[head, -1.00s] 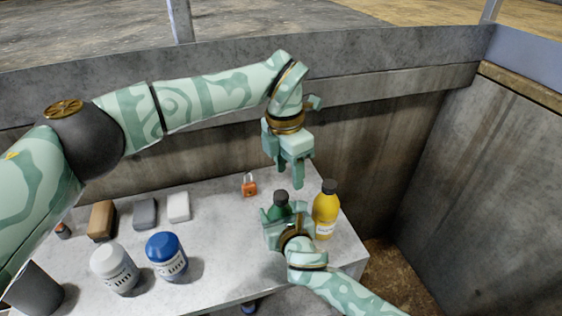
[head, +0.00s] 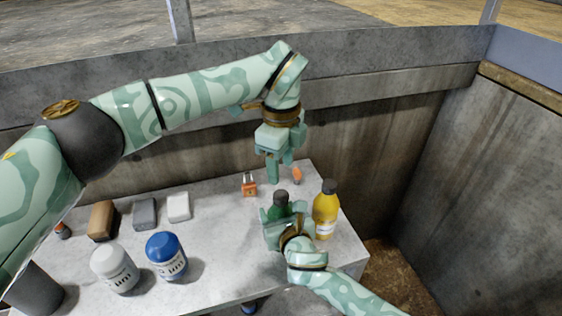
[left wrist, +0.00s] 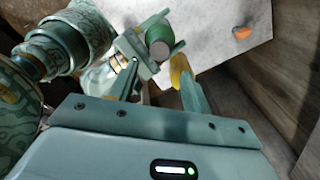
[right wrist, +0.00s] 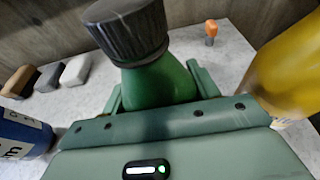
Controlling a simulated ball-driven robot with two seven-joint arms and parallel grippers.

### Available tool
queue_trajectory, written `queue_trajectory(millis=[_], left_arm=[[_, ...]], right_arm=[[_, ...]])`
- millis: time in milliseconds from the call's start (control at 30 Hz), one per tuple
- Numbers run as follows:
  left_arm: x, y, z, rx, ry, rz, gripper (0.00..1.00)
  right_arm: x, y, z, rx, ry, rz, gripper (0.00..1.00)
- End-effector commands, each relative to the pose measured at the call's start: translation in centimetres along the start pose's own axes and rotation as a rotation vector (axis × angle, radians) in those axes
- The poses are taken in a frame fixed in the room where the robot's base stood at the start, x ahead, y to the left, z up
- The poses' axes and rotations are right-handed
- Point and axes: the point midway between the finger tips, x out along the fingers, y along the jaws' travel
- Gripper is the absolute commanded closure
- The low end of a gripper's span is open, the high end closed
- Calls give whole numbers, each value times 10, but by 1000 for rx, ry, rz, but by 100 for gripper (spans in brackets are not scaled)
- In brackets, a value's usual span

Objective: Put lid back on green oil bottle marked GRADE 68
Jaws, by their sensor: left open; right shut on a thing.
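The green bottle (head: 281,204) stands upright near the table's right end. A dark ribbed lid (right wrist: 127,30) sits on its top and looks straight; whether it is screwed tight I cannot tell. My right gripper (head: 279,229) is shut around the bottle's body below the lid. No GRADE 68 label shows. My left gripper (head: 284,170) is open and empty, pointing down, above and behind the bottle. In the left wrist view the bottle's dark lid (left wrist: 159,49) shows between and beyond the open fingers, apart from them.
A yellow bottle (head: 326,212) stands close right of the green one. An orange padlock (head: 249,186) and a small orange-topped item (head: 297,175) lie behind. White (head: 114,268) and blue-lidded (head: 166,256) jars and several blocks stand left. A concrete wall bounds the back.

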Motion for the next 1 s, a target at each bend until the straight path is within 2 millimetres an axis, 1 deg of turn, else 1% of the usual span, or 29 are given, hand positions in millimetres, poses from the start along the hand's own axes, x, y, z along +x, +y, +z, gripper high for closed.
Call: queue_trajectory(millis=[167,267,367,600,700,833,1000], left_arm=[[0,0,0,2,0,0,51],[4,0,0,3,1,1,51],[14,0,0,2,1,2,51],[52,1,0,3,2,3,51],[65,0,0,3,1,1,51],[76,0,0,2,1,1,51],[80,0,0,3,1,0,51]], right_arm=[[0,0,0,0,0,0,100],[0,0,0,0,0,0,100],[0,0,0,0,0,0,100],[0,0,0,0,0,0,100],[0,0,0,0,0,0,100],[0,0,0,0,0,0,100],[0,0,0,0,0,0,100]])
